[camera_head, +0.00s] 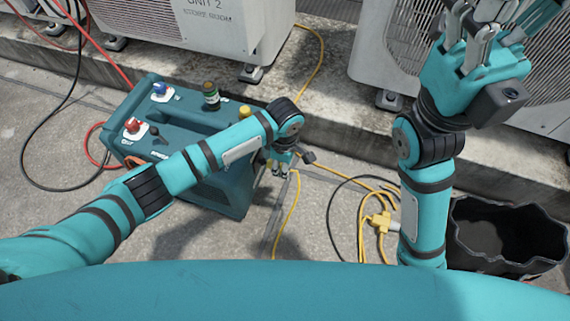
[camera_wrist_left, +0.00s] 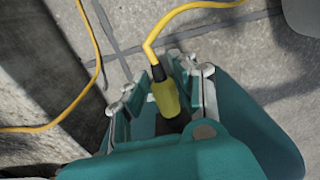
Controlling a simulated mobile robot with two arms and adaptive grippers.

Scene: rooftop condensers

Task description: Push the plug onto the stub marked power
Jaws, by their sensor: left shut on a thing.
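My left gripper (camera_head: 282,170) hangs beyond the right end of a teal machine (camera_head: 225,195), low over the concrete. In the left wrist view, the gripper (camera_wrist_left: 164,88) is shut on a yellow plug (camera_wrist_left: 166,100) with a black collar and a yellow cable. In the head view the plug is mostly hidden by the gripper. The machine top carries a red valve (camera_head: 133,126), a blue valve (camera_head: 160,90) and small markings too small to read. I cannot pick out the power stub; my left arm covers part of the machine. My right gripper (camera_head: 478,40) is raised at upper right, its fingertips unclear.
Condenser units (camera_head: 215,30) line the ledge behind. A black bin (camera_head: 508,235) stands at right. A yellow cable with a yellow connector (camera_head: 380,220) lies on the floor. Red and black hoses run at left.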

